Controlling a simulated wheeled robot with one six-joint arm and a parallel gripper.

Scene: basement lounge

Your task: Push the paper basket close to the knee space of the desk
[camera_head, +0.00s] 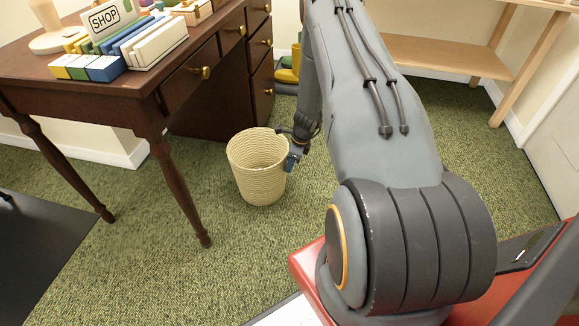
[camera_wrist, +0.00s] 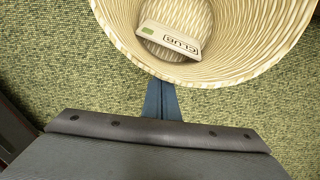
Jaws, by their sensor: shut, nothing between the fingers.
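The paper basket (camera_head: 258,172) is a cream, ribbed, open-topped bin. It stands upright on the green carpet, to the right of the desk's front leg. The dark wooden desk (camera_head: 185,85) has a drawer pedestal (camera_head: 262,50) at its back right, and its knee space (camera_head: 185,150) lies left of the basket, between pedestal and legs. My gripper (camera_head: 291,161) is shut and empty at the basket's right side. In the wrist view the gripper fingertips (camera_wrist: 161,84) meet the basket's near rim (camera_wrist: 190,82); whether they touch cannot be told. A white card marked "CLUB" (camera_wrist: 170,38) lies inside the basket.
The desk's front leg (camera_head: 180,190) stands close left of the basket. A wooden shelf table (camera_head: 430,55) is at the back right, and a dark mat (camera_head: 45,265) at the lower left. Carpet in front of the basket is clear.

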